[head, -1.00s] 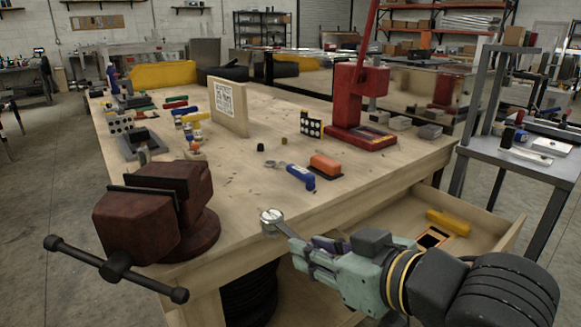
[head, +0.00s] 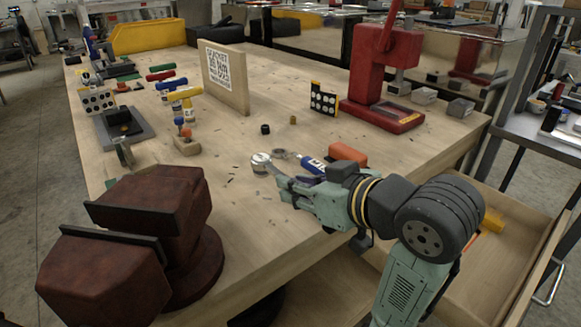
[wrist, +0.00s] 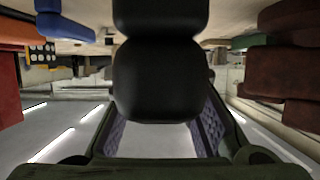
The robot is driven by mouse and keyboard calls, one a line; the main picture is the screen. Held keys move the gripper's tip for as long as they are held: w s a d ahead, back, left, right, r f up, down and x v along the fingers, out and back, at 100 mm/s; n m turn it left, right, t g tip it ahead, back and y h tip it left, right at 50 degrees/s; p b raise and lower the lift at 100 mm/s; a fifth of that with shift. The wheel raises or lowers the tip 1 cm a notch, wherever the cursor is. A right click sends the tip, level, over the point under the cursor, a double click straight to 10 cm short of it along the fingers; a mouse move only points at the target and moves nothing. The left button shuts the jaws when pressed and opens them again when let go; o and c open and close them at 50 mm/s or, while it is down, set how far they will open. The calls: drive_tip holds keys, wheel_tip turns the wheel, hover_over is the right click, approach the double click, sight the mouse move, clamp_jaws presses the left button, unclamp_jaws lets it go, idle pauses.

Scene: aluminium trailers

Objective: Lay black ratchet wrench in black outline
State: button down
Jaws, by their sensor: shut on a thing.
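The ratchet wrench shows its round silver head (head: 262,161) in the head view, above the bench top. Its black handle (wrist: 160,75) fills the upper middle of the wrist view. My gripper (head: 287,188) is shut on the wrench and holds it over the front part of the bench, between the red-brown vise and the open drawer. The head points to the left and away from my arm. I cannot make out a black outline now; my arm hides much of the drawer (head: 520,268).
A blue-handled tool (head: 311,165) and an orange block (head: 348,154) lie just beyond my gripper. A red-brown vise (head: 150,230) stands left, a red press (head: 375,75) at the back right. A yellow object (head: 493,220) is in the drawer. The bench middle is fairly clear.

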drive_tip(key=w, duration=0.3)
drive_tip(key=w+a, duration=0.1)
drive_tip(key=w, duration=0.2)
drive_tip(key=w+a+f+p, duration=0.1)
drive_tip(key=w, duration=0.3)
drive_tip(key=shift+f, duration=1.75)
drive_tip(key=shift+f, duration=0.25)
drive_tip(key=c, duration=1.4)
unclamp_jaws()
drive_tip(key=shift+o, duration=0.2)
